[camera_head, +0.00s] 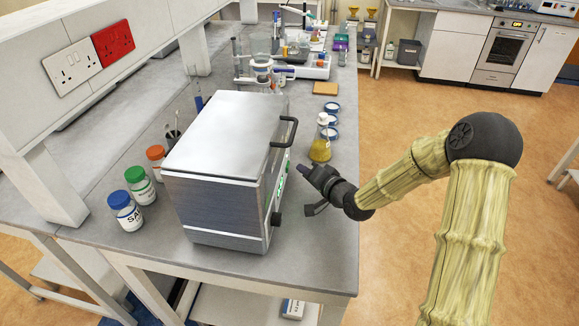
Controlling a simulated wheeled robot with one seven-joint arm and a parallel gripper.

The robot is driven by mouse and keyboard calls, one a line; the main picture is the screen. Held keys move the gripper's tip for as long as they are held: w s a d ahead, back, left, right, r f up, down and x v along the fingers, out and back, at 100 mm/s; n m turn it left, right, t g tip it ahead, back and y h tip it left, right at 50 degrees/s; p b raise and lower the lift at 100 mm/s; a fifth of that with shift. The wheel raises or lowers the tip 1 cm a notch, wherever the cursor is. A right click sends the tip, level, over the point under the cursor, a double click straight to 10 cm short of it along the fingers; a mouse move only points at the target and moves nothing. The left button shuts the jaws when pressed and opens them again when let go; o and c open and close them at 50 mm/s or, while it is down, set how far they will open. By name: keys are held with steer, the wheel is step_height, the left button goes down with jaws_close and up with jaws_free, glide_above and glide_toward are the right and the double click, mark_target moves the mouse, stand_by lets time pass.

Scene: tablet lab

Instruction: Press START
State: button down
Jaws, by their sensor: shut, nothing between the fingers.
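A silver box-shaped machine (215,200) with a lid and a dark handle (287,132) stands on the grey bench (310,262). Its front panel (276,192) faces right, with a small green-lit area (282,186) and a dark knob (276,219) lower down. My gripper (303,168) is shut and empty, with its tip close to the panel near the green area. I cannot tell whether the tip touches the panel. The START label cannot be read from this angle.
A flask of yellow liquid (320,142) stands just behind my gripper. Jars with blue (126,212), green (140,186) and orange (156,160) lids stand left of the machine. Lab items crowd the bench's far end. The floor to the right is open.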

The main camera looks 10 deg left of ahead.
steer(key=shift+s+d+p, duration=0.1)
steer(key=shift+d+p, duration=0.5)
steer(key=shift+d, duration=1.6)
steer(key=s+d+n+g+h, duration=0.1)
steer(key=d+h, duration=0.1)
steer(key=s+d+h+p, duration=0.1)
steer(key=s, duration=0.1)
steer(key=shift+s+d+r+n+g+h+p, duration=0.1)
steer(key=shift+d+n+g+h+p, duration=0.2)
steer(key=shift+d+n+g+h, duration=0.1)
steer(key=s+d+h, duration=0.1)
steer(key=s+d, duration=0.1)
steer(key=s+d+r+g+h+p, duration=0.1)
steer(key=s+d, duration=0.1)
steer(key=s+d+r+n+g+h, duration=0.1)
steer(key=s+d+h, duration=0.1)
steer(key=shift+s+d+r+p, duration=0.15)
steer(key=shift+r+p, duration=0.1)
steer(key=shift+p, duration=0.05)
steer(key=s+d+r+g+h+p, duration=0.1)
steer(key=s+d+r+g, duration=0.1)
steer(key=s, duration=0.6)
steer(key=s+d+r+g+h+p, duration=0.1)
steer(key=s+d+r+g, duration=0.1)
steer(key=s, duration=0.6)
step_height(320, 180, up, 2)
steer(key=shift+s+d+r+g+h, duration=0.2)
steer(key=shift+d+g+h, duration=0.15)
steer(key=shift+d, duration=0.55)
